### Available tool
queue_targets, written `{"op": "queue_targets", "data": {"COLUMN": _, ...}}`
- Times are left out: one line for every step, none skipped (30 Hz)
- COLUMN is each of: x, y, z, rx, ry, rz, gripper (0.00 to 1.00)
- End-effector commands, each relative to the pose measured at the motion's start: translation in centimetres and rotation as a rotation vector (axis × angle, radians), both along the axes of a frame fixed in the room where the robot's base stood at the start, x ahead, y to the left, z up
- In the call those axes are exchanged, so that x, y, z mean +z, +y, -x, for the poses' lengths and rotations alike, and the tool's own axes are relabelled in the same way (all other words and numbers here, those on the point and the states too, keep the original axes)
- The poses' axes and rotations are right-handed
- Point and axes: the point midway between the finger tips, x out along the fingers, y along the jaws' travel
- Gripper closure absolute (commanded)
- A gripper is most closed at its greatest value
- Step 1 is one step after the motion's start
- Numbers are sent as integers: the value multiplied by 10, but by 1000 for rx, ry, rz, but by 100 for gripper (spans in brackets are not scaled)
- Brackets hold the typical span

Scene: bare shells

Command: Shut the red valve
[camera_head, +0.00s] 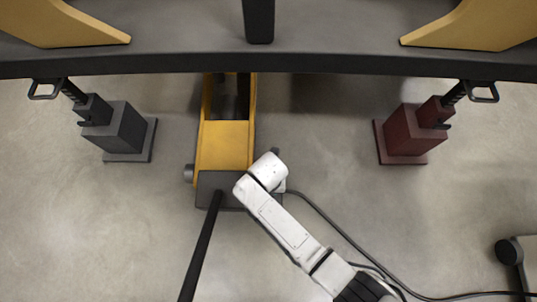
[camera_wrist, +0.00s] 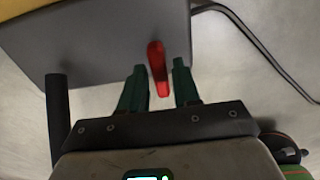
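The red valve shows in the wrist view as a red lever handle (camera_wrist: 159,70) on the face of a dark grey box (camera_wrist: 95,40). My gripper (camera_wrist: 158,64) is open, with one dark green finger on each side of the handle and a gap on both sides. The handle's lower end lies between the fingers. I cannot tell how deep the fingers reach around it. In the head view, my white arm ends beside the grey end box (camera_head: 217,190) of a yellow unit (camera_head: 226,145). The valve and the fingers are hidden there.
A dark bar (camera_head: 201,250) slants down from the grey box. A black cable (camera_head: 340,232) runs across the floor to the right. A dark grey jack stand (camera_head: 115,130) stands left and a dark red one (camera_head: 408,135) right, under a dark beam (camera_head: 330,62).

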Motion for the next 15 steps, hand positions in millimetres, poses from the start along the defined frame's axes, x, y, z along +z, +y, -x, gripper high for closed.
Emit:
{"op": "queue_targets", "data": {"x": 0, "y": 0, "z": 0, "rx": 0, "ry": 0, "rz": 0, "gripper": 74}}
{"op": "queue_targets", "data": {"x": 0, "y": 0, "z": 0, "rx": 0, "ry": 0, "rz": 0, "gripper": 77}}
{"op": "queue_targets", "data": {"x": 0, "y": 0, "z": 0, "rx": 0, "ry": 0, "rz": 0, "gripper": 80}}
{"op": "queue_targets", "data": {"x": 0, "y": 0, "z": 0, "rx": 0, "ry": 0, "rz": 0, "gripper": 83}}
{"op": "queue_targets", "data": {"x": 0, "y": 0, "z": 0, "rx": 0, "ry": 0, "rz": 0, "gripper": 86}}
{"op": "queue_targets", "data": {"x": 0, "y": 0, "z": 0, "rx": 0, "ry": 0, "rz": 0, "gripper": 90}}
{"op": "queue_targets", "data": {"x": 0, "y": 0, "z": 0, "rx": 0, "ry": 0, "rz": 0, "gripper": 93}}
{"op": "queue_targets", "data": {"x": 0, "y": 0, "z": 0, "rx": 0, "ry": 0, "rz": 0, "gripper": 96}}
{"op": "queue_targets", "data": {"x": 0, "y": 0, "z": 0, "rx": 0, "ry": 0, "rz": 0, "gripper": 100}}
{"op": "queue_targets", "data": {"x": 0, "y": 0, "z": 0, "rx": 0, "ry": 0, "rz": 0, "gripper": 100}}
{"op": "queue_targets", "data": {"x": 0, "y": 0, "z": 0, "rx": 0, "ry": 0, "rz": 0, "gripper": 100}}
{"op": "queue_targets", "data": {"x": 0, "y": 0, "z": 0, "rx": 0, "ry": 0, "rz": 0, "gripper": 100}}
{"op": "queue_targets", "data": {"x": 0, "y": 0, "z": 0, "rx": 0, "ry": 0, "rz": 0, "gripper": 100}}
{"op": "queue_targets", "data": {"x": 0, "y": 0, "z": 0, "rx": 0, "ry": 0, "rz": 0, "gripper": 100}}
{"op": "queue_targets", "data": {"x": 0, "y": 0, "z": 0, "rx": 0, "ry": 0, "rz": 0, "gripper": 100}}
